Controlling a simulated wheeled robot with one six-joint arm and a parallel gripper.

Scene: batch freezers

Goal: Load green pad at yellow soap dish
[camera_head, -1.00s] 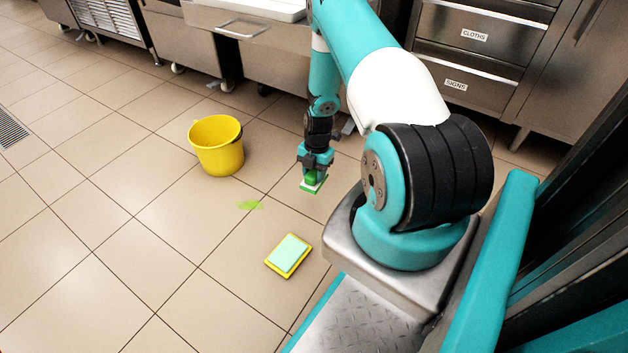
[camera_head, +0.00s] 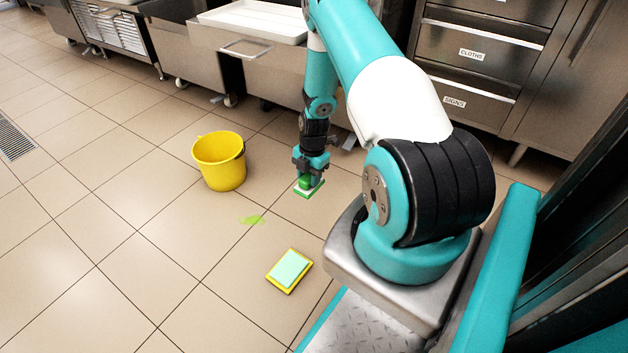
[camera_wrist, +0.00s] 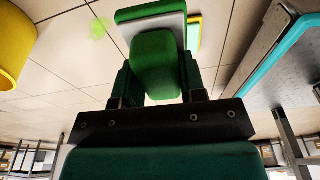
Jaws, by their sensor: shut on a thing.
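My gripper (camera_head: 310,172) points down above the tiled floor and is shut on the green pad (camera_head: 308,189), which has a green grip block and a flat base with a pale layer. The pad (camera_wrist: 155,60) fills the upper middle of the wrist view, between the fingers. The yellow soap dish (camera_head: 290,270) lies on the floor below and left of the pad in the head view, with a pale green slab in it. A strip of the dish (camera_wrist: 195,33) shows behind the pad in the wrist view.
A yellow bucket (camera_head: 220,163) stands on the floor left of my gripper. A green smear (camera_head: 252,220) marks the floor between bucket and dish. Steel cabinets with a drawer labelled CLOTHS (camera_head: 472,55) line the back. The floor at left is clear.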

